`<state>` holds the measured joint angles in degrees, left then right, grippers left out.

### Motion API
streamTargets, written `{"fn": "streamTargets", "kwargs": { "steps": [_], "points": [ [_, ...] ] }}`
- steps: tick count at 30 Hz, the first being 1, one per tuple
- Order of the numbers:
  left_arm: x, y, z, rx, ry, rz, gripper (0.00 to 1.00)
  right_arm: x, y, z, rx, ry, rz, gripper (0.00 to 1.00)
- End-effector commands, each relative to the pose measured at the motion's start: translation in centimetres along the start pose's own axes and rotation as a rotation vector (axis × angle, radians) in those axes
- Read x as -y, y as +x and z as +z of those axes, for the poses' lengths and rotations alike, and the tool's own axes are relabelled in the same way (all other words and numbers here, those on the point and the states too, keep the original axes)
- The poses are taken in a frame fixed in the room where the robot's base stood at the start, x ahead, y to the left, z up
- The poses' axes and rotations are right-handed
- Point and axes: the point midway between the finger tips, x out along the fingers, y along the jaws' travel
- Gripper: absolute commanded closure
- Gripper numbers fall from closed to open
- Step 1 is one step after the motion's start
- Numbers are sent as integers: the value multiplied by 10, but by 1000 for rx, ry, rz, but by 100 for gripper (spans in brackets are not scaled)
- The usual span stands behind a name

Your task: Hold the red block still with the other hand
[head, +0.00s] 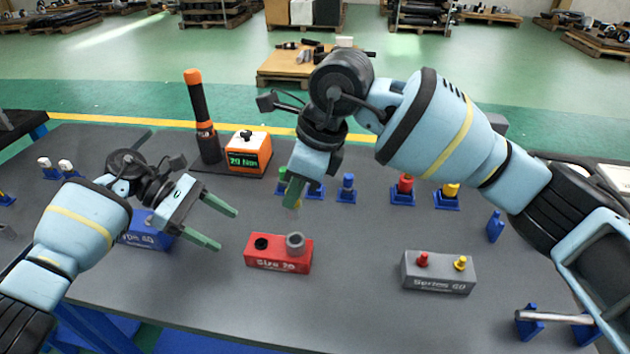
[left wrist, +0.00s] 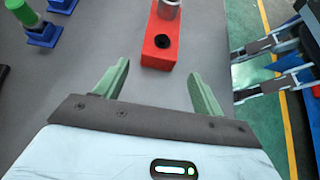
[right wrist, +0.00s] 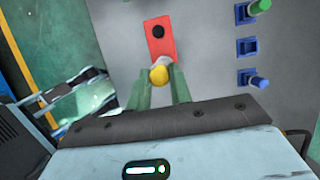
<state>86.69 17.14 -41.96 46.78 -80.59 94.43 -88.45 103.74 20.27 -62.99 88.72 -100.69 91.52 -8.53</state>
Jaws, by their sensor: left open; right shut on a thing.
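The red block (head: 262,264), labelled Size 20, sits on the dark table with a black hole at its left and a grey cylinder (head: 296,243) standing at its right. My left gripper (head: 228,230) is open and empty, left of the block and apart from it. In the left wrist view the red block (left wrist: 158,54) lies ahead, beyond the two open fingertips (left wrist: 158,85). My right gripper (head: 292,196) is shut on a yellow-ended piece (right wrist: 159,75) above the block's right part.
A grey block (head: 438,284) with red and yellow pegs stands at right. A blue block (head: 145,236) is partly behind my left gripper. Several pegs in blue stands line the back, near an orange torque display (head: 248,155) and a black-orange tool (head: 200,110). Table in front is clear.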

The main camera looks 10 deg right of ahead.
Motion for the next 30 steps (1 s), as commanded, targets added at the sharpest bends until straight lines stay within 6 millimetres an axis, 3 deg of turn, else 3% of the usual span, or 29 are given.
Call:
{"fn": "streamTargets", "kwargs": {
  "steps": [5, 21, 30],
  "points": [
    [0, 12, -1, 1, -2, 0, 31, 0, 0, 0, 1, 0, 0, 100],
    [0, 75, 0, 0, -1, 1, 31, 0, 0, 0, 1, 0, 0, 100],
    [0, 89, 0, 0, -2, 2, 31, 0, 0, 0, 1, 0, 0, 100]
  ]
}}
